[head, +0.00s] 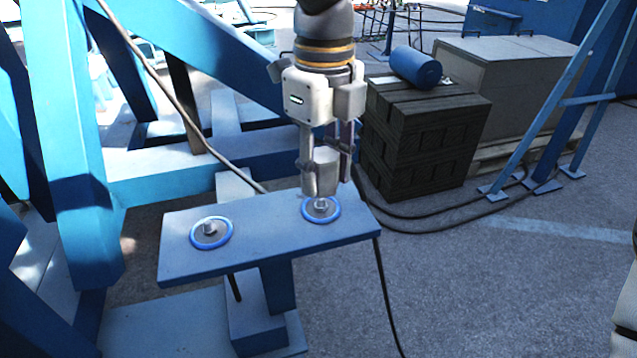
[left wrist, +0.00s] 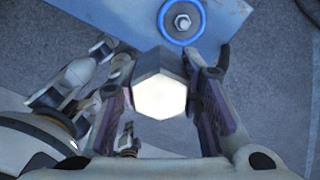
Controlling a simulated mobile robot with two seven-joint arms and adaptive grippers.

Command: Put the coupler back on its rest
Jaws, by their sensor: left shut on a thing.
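My left gripper (head: 325,182) points down and is shut on the coupler (head: 327,164), a grey piece between its fingers. In the left wrist view the coupler (left wrist: 160,96) shows a bright hexagonal end between the two fingers (left wrist: 166,92). A blue bench plate (head: 265,243) carries two blue rings, each with a metal stud at its centre. The coupler is over or just behind the right ring (head: 321,215), whose stud shows below it; the left ring (head: 211,233) is bare. I cannot tell which is the rest.
Blue frame beams (head: 75,150) stand at the left. Dark crates (head: 422,140) with a blue cylinder (head: 416,67) on top stand behind right, beside a large grey box (head: 505,75). Black cable (head: 386,290) hangs at the bench's right end. Open floor lies at right.

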